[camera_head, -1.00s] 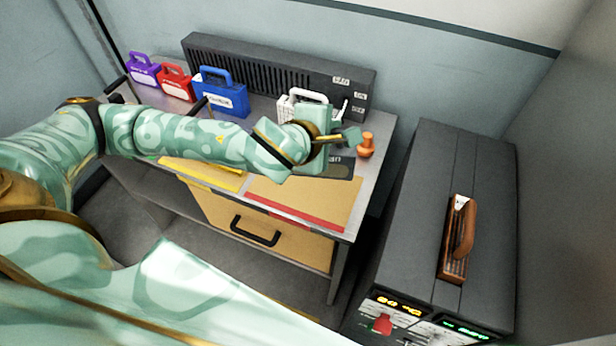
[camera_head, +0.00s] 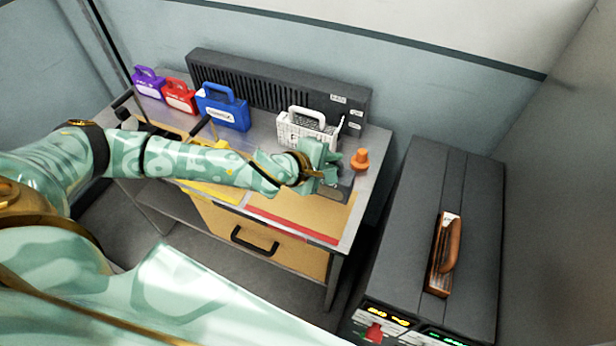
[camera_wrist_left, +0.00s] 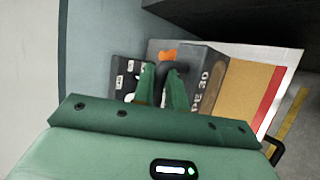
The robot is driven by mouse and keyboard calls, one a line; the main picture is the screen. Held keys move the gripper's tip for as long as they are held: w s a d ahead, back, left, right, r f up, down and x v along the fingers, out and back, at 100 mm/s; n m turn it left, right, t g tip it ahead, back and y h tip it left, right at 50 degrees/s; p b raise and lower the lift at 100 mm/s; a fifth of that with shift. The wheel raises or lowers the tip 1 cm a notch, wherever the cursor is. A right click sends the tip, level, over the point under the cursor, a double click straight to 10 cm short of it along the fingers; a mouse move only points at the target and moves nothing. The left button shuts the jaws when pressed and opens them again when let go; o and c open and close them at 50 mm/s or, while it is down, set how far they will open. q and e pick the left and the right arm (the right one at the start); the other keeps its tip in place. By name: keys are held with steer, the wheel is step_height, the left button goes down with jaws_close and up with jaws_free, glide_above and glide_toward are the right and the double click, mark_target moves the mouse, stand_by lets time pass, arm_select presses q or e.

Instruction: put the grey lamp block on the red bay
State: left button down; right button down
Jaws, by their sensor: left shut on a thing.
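The dark grey block (camera_head: 343,191) sits at the right end of the bench, partly hidden by my left gripper (camera_head: 330,176). In the left wrist view the grey block (camera_wrist_left: 208,80) shows lettering and a dark loop handle (camera_wrist_left: 174,73). My left gripper (camera_wrist_left: 162,88) is shut on that handle. An orange knob-like piece (camera_head: 360,160) shows just behind the block; I cannot tell whether it belongs to it. The red bay is the tan panel (camera_head: 300,215) with a red strip (camera_head: 290,226), in front of the block. My right gripper is not in view.
A white basket-like case (camera_head: 307,131) stands close behind my gripper. Blue (camera_head: 222,112), red (camera_head: 180,97) and purple (camera_head: 149,85) cases stand to the left. A yellow-striped panel (camera_head: 212,192) lies beside the red bay. A dark cabinet (camera_head: 405,240) stands to the right.

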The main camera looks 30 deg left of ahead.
arm_select(q)
steer(key=a+f, duration=0.1)
steer(key=f, duration=0.1)
steer(key=a+f+b, duration=0.1)
steer(key=a+f, duration=0.1)
steer(key=a+f+b, duration=0.1)
steer(key=a, duration=0.1)
steer(key=shift+w+a+f, duration=0.2)
steer(key=shift+w+f, duration=0.15)
steer(key=shift+f, duration=0.05)
steer(key=shift+a+f+b, duration=0.15)
steer(key=shift+f+b, duration=0.3)
steer(key=shift+f, duration=0.5)
steer(key=shift+a+f+b, duration=0.15)
steer(key=shift+f+b, duration=0.25)
steer(key=shift+f, duration=0.55)
steer(key=shift+r, duration=0.1)
steer(key=c, duration=1.4)
jaws_free()
